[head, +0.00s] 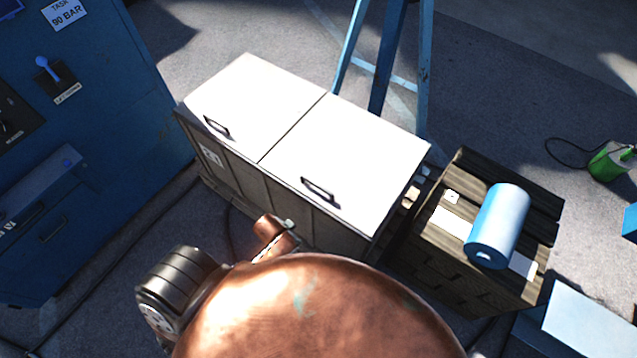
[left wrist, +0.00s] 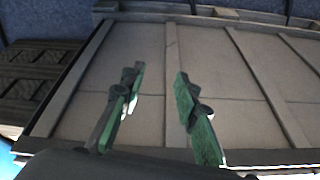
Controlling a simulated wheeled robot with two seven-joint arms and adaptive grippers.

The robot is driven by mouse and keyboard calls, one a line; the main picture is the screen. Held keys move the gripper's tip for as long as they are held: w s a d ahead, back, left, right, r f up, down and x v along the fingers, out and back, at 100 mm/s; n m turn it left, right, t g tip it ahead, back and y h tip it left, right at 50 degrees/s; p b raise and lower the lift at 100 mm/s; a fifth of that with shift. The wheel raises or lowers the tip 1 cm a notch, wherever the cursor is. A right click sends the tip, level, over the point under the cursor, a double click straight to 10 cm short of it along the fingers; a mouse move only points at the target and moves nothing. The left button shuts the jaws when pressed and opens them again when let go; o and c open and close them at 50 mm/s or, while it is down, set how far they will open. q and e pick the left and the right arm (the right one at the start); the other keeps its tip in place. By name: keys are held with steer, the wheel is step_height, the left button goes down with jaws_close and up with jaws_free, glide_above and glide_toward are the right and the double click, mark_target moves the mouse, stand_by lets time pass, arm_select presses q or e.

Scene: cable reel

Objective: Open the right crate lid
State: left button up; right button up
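The grey crate has two pale lids side by side, both lying closed. The right crate lid (head: 345,155) has a dark bar handle (head: 317,189) near its front edge. The left lid (head: 255,102) has a similar handle (head: 216,126). My left gripper (left wrist: 160,72) shows in the left wrist view with its two green fingers apart and nothing between them. It faces the panelled side of the crate (left wrist: 205,75); the exact gap to it is unclear. In the head view its fingers are not visible, and my copper-coloured arm covers the lower middle. My right gripper is in neither view.
A dark wooden crate (head: 440,262) with a blue roll (head: 497,225) on top stands close to the right of the grey crate. A blue cabinet (head: 95,130) stands at the left. Blue stand legs (head: 385,60) rise behind the lids. Cables lie on the floor.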

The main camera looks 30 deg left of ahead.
arm_select(q)
steer(key=w+d+r+m+h+p, duration=0.1)
steer(key=w+d+r, duration=0.1)
steer(key=r, duration=0.5)
steer(key=w+d+r+m, duration=0.1)
steer(key=d+r+m, duration=0.1)
steer(key=r, duration=0.5)
steer(key=w+d+r+m+h, duration=0.1)
steer(key=w+d+r+m, duration=0.2)
steer(key=w+d+m, duration=0.3)
steer(key=m+g+y, duration=0.2)
steer(key=m, duration=0.4)
glide_toward(320, 187)
steer(key=shift+m, duration=0.3)
steer(key=f, duration=0.2)
steer(key=w+f, duration=0.1)
steer(key=f, duration=0.5)
steer(key=shift+w+d, duration=0.1)
steer(key=shift+w, duration=0.1)
steer(key=shift+c, duration=0.7)
jaws_close()
